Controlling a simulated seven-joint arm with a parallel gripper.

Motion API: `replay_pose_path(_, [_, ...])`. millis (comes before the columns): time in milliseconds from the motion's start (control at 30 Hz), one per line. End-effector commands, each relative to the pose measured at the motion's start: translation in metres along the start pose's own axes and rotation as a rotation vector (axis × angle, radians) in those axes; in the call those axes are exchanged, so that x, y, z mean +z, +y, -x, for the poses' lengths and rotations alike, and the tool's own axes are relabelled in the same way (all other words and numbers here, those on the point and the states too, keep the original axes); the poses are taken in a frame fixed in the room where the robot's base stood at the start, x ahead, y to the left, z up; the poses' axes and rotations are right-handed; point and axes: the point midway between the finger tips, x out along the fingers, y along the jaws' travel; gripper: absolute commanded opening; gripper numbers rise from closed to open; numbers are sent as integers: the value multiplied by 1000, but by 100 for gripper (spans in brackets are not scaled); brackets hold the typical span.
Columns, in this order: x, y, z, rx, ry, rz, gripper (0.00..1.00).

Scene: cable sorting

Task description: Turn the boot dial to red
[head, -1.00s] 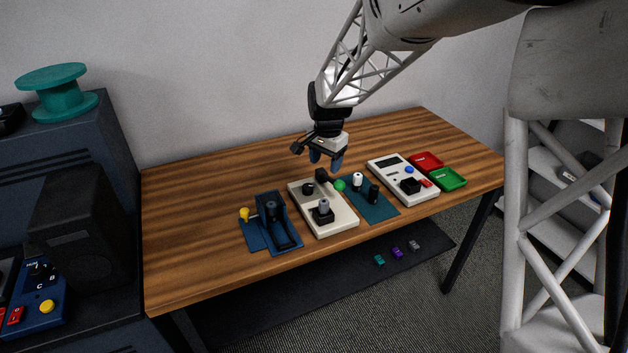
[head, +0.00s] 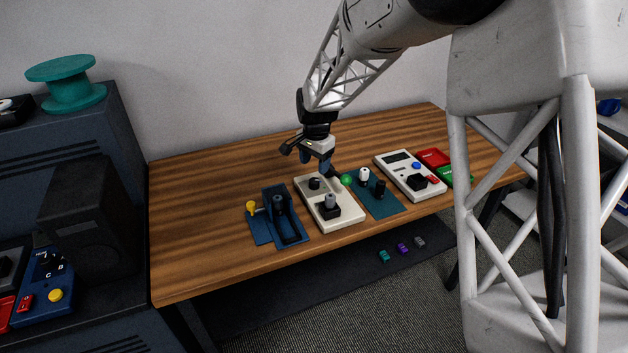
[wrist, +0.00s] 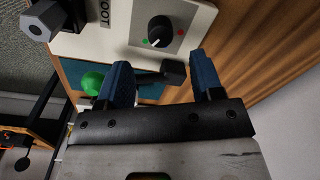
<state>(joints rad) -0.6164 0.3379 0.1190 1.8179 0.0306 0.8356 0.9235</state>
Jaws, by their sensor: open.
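The boot dial is a round black knob on a cream panel (head: 347,221) on the table. In the wrist view the dial (wrist: 160,30) has a pale pointer line, with a green mark (wrist: 145,41) and a red mark (wrist: 181,32) beside it. The pointer is on the lower side, nearer green than red, and not on the red mark. The dial also shows in the head view (head: 314,184). My gripper (wrist: 160,60) is open, its blue fingers apart from the dial. In the head view my gripper (head: 315,165) hangs just behind and above the panel.
A black lever end (wrist: 173,72) shows between my fingers in the wrist view; contact cannot be told. A grey hex knob (head: 330,200) stands on the panel's front. A green ball (head: 346,180) is right of it. A blue fixture (head: 290,227) sits left. The table's back left is clear.

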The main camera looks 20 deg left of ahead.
Motion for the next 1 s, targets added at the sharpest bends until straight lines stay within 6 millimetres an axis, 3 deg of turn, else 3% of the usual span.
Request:
replay_pose_path(600, [0,0,-64,0,0,0,60])
replay_pose_path(1000, [0,0,-69,0,0,0,60])
